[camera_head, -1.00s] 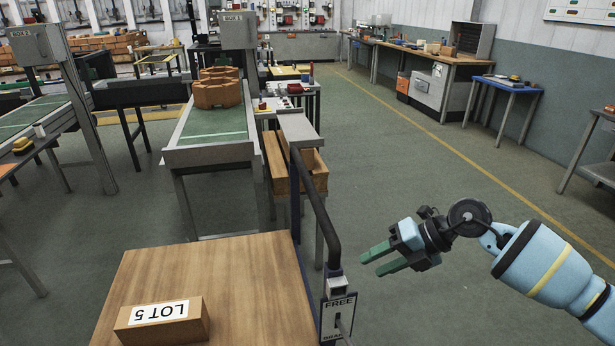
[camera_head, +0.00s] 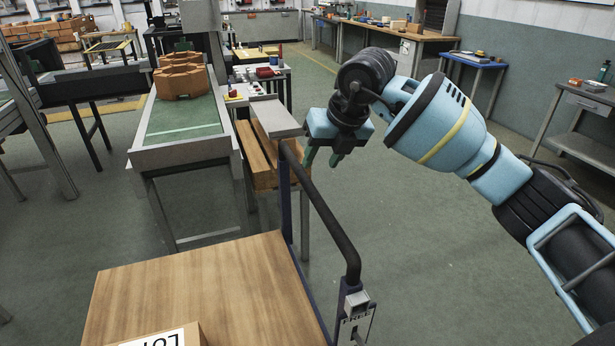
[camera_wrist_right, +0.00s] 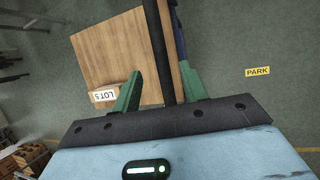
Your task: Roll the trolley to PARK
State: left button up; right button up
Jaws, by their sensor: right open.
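The trolley has a wooden deck (camera_head: 200,285) and a dark bent handle bar (camera_head: 325,215) along its right side. My right gripper (camera_head: 322,157) is open and empty, near the handle's far part. In the right wrist view the handle bar (camera_wrist_right: 163,50) runs between its open fingers; whether they touch it I cannot tell. A yellow PARK label (camera_wrist_right: 258,71) lies on the floor, to the right of the trolley in that view. My left gripper is out of view.
A LOT 5 box (camera_head: 165,340) sits on the deck. Beyond the trolley stand a green-topped conveyor (camera_head: 185,120) with brown blocks and a wooden crate (camera_head: 258,160). Benches line the right wall. The floor (camera_head: 440,270) right of the handle is clear.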

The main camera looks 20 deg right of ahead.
aim_at(310, 182)
jog(key=shift+x, duration=3.75)
grip_shut()
